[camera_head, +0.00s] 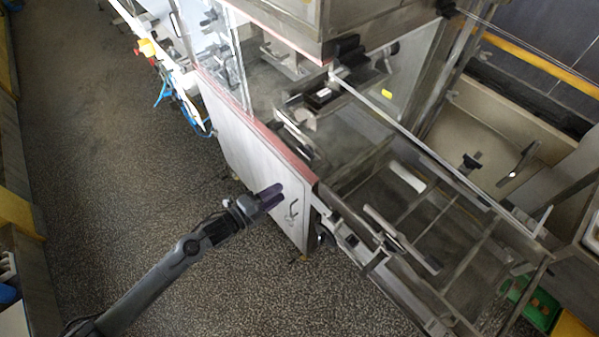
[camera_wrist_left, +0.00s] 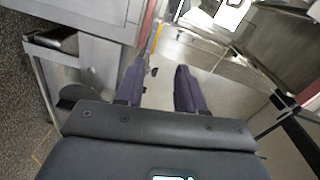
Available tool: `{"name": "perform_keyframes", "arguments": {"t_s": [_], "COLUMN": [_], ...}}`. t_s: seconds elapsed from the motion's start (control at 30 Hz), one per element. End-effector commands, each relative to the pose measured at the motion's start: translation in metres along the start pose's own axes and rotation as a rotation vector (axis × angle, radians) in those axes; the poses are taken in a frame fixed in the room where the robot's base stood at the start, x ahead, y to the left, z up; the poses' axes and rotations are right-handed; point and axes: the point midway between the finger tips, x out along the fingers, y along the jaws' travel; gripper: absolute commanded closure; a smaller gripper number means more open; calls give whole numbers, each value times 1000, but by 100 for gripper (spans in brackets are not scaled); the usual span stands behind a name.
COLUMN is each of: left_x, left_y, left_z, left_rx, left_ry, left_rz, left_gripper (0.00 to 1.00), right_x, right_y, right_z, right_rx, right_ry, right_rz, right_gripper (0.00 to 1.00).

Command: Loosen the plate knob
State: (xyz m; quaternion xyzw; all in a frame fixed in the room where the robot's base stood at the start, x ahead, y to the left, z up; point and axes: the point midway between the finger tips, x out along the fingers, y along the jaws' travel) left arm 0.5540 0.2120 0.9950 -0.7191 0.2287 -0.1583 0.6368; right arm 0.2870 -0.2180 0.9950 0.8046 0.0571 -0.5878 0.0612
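I cannot tell for sure which part is the plate knob. Dark knob-like parts show on the machine: a black one (camera_head: 472,160) on the right side and a round dark one (camera_head: 324,236) low at the near side frame. My left gripper (camera_head: 270,196) has purple fingers and is in front of the white side panel (camera_head: 240,140). In the left wrist view its two fingers (camera_wrist_left: 160,68) stand apart with nothing held. A small dark piece (camera_wrist_left: 154,72) shows in the gap between them, beyond the tips. My right gripper is not in view.
The steel machine frame (camera_head: 440,205), with rails and cross bars, fills the right half. A green bin (camera_head: 541,306) stands at the lower right. Blue hoses (camera_head: 165,90) hang at the upper left. The speckled floor (camera_head: 110,190) on the left is clear.

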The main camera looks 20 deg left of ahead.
Motion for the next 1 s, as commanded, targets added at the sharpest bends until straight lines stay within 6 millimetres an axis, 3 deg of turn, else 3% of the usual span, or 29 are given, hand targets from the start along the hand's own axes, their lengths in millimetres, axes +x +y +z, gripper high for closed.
{"name": "perform_keyframes", "arguments": {"t_s": [0.03,0.13,0.3,0.57,1.0], "left_x": [8,18,30,51,118], "left_y": [15,9,-9,-20,-24], "left_z": [20,41,55,57,56], "left_rx": [36,85,133,140,139], "left_ry": [-5,-9,-8,-10,-8], "left_rz": [-1,-15,-50,-68,-67], "left_gripper": [62,62,62,62,62], "right_x": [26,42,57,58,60], "right_y": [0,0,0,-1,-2], "right_z": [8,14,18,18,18], "right_rx": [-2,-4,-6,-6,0], "right_ry": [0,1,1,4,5], "right_rz": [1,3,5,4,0], "right_gripper": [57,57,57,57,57]}}
